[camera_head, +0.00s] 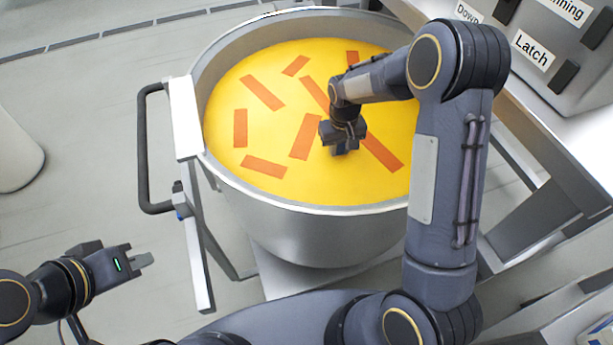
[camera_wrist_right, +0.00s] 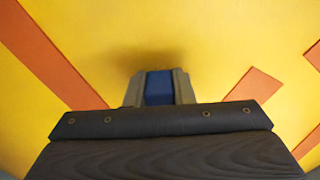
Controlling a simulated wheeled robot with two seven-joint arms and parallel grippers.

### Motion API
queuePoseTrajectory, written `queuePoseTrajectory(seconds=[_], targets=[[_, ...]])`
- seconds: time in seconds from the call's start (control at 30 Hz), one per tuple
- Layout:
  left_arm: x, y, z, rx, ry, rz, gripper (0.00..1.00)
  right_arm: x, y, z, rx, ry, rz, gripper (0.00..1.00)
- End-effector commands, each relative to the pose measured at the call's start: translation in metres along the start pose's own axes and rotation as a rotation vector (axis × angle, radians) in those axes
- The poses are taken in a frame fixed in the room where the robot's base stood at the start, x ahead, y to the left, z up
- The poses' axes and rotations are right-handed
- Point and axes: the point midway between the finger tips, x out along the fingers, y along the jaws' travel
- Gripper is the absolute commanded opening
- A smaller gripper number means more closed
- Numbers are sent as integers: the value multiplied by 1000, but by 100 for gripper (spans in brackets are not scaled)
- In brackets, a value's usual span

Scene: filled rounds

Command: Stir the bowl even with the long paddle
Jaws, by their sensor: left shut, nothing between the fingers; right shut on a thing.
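A large steel bowl (camera_head: 300,225) holds a smooth yellow filling (camera_head: 225,105) with several orange-red strips (camera_head: 262,92) lying across it. My right gripper (camera_head: 345,148) is over the middle of the bowl, pointing down, close to the yellow surface. In the right wrist view its fingers (camera_wrist_right: 158,88) are shut on a blue piece (camera_wrist_right: 158,86), which looks like the paddle's handle. The rest of the paddle is hidden by the gripper or in the filling. My left gripper (camera_head: 143,260) is shut and empty, left of the bowl and outside it.
A black handle (camera_head: 143,150) on a pale frame (camera_head: 188,120) stands at the bowl's left side. A grey control panel (camera_head: 560,45) with labels such as "Latch" is at the upper right. A pale rounded object (camera_head: 15,155) stands at the far left.

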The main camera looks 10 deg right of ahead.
Motion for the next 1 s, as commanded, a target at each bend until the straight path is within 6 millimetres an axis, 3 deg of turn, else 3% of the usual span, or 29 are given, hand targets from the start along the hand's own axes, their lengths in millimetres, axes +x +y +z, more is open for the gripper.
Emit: queuePoseTrajectory(seconds=[0.2,0.37,0.8,1.0], targets=[[-3,1,-2,0,0,0,0,-1,-24,-25,0,0,0,0],[-2,1,-1,0,0,0,0,0,-27,-25,1,-1,-1,0],[5,-2,3,0,0,0,0,0,-19,52,1,0,0,0],[6,-3,3,0,0,0,0,-1,-18,62,0,1,-1,0]])
